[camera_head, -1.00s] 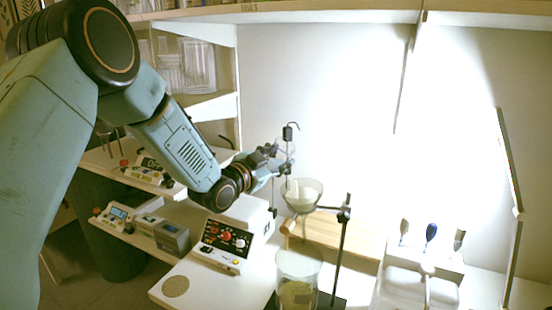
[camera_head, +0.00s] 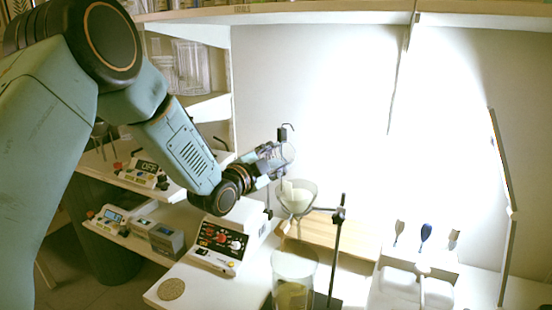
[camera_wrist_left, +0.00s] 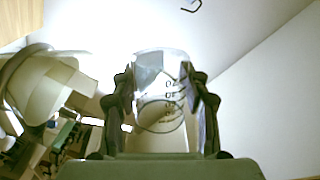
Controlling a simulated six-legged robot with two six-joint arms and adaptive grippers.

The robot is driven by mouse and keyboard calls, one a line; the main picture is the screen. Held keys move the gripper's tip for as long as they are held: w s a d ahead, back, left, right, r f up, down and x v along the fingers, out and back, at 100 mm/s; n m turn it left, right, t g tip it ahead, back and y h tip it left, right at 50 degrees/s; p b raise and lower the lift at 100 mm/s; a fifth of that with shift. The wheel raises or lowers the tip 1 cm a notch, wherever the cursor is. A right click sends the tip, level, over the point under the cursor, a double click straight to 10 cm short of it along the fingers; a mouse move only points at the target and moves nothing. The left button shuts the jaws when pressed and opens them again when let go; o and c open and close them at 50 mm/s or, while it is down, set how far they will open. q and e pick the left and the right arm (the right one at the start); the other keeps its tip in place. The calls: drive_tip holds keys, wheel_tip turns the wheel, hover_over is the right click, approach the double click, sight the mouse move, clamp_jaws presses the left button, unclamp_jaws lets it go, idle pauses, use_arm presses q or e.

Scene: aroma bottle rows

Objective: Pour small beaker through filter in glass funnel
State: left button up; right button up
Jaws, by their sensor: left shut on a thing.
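My left gripper (camera_head: 274,158) is shut on the small clear beaker (camera_head: 287,155), above and slightly left of the glass funnel (camera_head: 305,203). In the left wrist view the small beaker (camera_wrist_left: 160,120) sits between both fingers, with printed marks on its wall. I cannot tell how much liquid it holds. A pale folded filter (camera_head: 294,193) sits in the funnel; the filter also shows at the left of the wrist view (camera_wrist_left: 42,88). A larger glass beaker (camera_head: 294,264) with yellowish contents stands below the funnel. My right gripper is not in view.
A dark stand (camera_head: 337,250) with a clamp stands right of the funnel. A control box (camera_head: 222,240) with knobs is left of the large beaker. A wooden board (camera_head: 330,232) lies behind. Brushes or spatulas (camera_head: 426,232) stand at right.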

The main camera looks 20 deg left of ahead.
use_arm(q)
drive_tip(key=shift+r+m+p, duration=0.35)
drive_tip(key=shift+r+m, duration=0.05)
drive_tip(key=shift+m, duration=0.4)
drive_tip(key=shift+f+m+b, duration=0.45)
drive_tip(key=shift+m+b, duration=0.1)
drive_tip(key=shift+m, duration=0.35)
drive_tip(key=shift+s+d+r+m, duration=0.2)
drive_tip(key=shift+d+r+m, duration=0.05)
drive_tip(key=shift+d+m, duration=0.15)
drive_tip(key=shift+w+a, duration=0.1)
drive_tip(key=shift+w, duration=0.05)
drive_tip(key=shift+d, duration=0.2)
drive_tip(key=shift+s+d+r+m, duration=0.2)
drive_tip(key=shift+d+m, duration=0.1)
drive_tip(key=shift+m, duration=0.1)
idle(0.9)
